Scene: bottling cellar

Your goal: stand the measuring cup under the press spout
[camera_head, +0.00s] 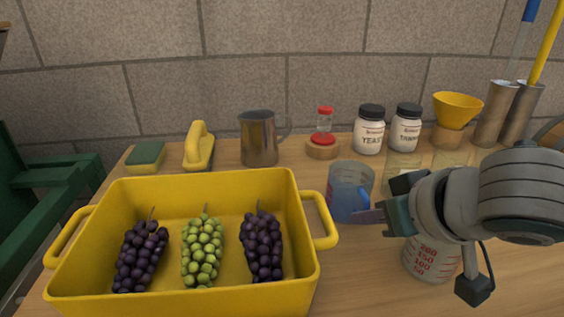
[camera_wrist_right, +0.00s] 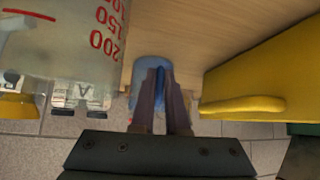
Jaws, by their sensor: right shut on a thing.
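The measuring cup (camera_head: 347,182), clear blue with red marks and a blue handle, is upright over the wooden table, just right of the yellow crate. Whether its base touches the table is hard to tell. My right gripper (camera_head: 371,214) reaches in from the right and is shut on the cup's handle. In the right wrist view the fingers (camera_wrist_right: 162,78) close on the blue handle, with part of the cup (camera_wrist_right: 145,72) beyond them. No press spout can be made out. My left gripper is not in view.
The yellow crate (camera_head: 190,304) holds grape bunches. A clear beaker with red numbers (camera_head: 430,262) stands below my right wrist; it looms close in the wrist view (camera_wrist_right: 70,45). A metal mug (camera_head: 259,140), jars (camera_head: 369,130) and a yellow funnel (camera_head: 457,108) line the back. A green frame (camera_head: 35,190) stands left.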

